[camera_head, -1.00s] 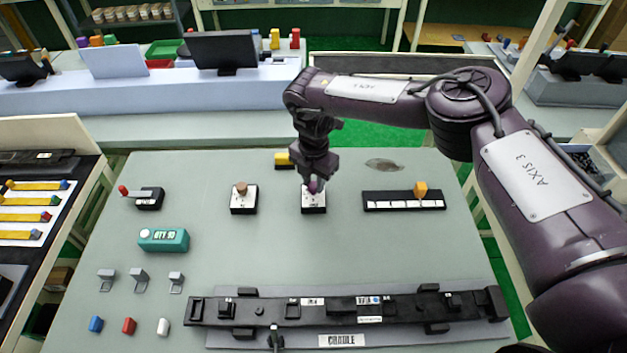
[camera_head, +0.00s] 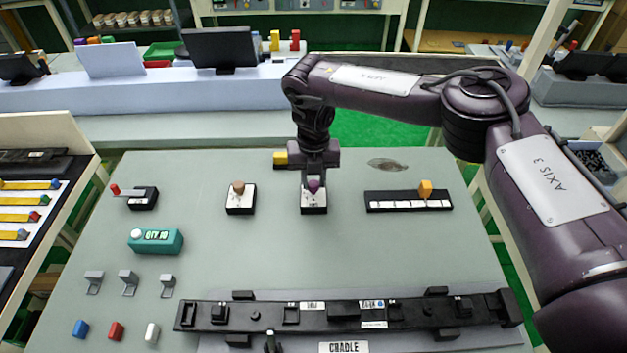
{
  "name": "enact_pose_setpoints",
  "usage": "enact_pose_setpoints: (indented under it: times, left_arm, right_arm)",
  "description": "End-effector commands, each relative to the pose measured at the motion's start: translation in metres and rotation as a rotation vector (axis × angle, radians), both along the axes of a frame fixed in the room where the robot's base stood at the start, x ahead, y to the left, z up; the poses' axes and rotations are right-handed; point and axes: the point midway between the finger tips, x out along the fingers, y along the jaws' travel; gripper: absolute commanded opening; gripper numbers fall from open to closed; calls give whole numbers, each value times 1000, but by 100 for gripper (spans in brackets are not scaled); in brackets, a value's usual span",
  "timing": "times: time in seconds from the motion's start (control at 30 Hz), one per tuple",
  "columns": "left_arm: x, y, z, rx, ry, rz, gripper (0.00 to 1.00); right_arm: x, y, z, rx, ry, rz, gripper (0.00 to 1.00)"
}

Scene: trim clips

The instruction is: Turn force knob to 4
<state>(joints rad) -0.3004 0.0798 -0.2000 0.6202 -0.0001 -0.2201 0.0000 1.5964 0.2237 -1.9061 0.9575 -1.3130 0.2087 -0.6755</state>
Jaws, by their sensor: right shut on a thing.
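A purple knob (camera_head: 313,187) stands on a small black box with a white face plate (camera_head: 313,205) near the back middle of the grey table. My right gripper (camera_head: 314,178) points straight down over it and is shut on the knob. The fingers hide part of the knob and the upper part of its plate. A second box with a brown knob (camera_head: 238,188) stands to the left, apart from the gripper. The marks on both plates are too small to read. My left gripper is not in view.
The black cradle strip (camera_head: 270,313) lies in front.

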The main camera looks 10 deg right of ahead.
Motion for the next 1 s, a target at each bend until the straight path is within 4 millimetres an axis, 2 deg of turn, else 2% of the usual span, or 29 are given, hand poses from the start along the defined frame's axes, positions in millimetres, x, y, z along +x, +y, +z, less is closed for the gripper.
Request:
enact_pose_setpoints:
  times: [0.63, 0.67, 0.8, 1.0]
  left_arm:
    - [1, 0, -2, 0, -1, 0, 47]
    - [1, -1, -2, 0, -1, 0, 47]
    - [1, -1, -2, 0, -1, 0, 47]
    - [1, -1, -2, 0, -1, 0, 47]
  right_arm:
    - [2, 0, 2, 0, -4, 51, 4]
    - [2, 0, 2, 0, -5, 50, 30]
    - [1, 0, 1, 1, -3, 51, 48]
    - [1, 0, 1, 0, -2, 51, 48]
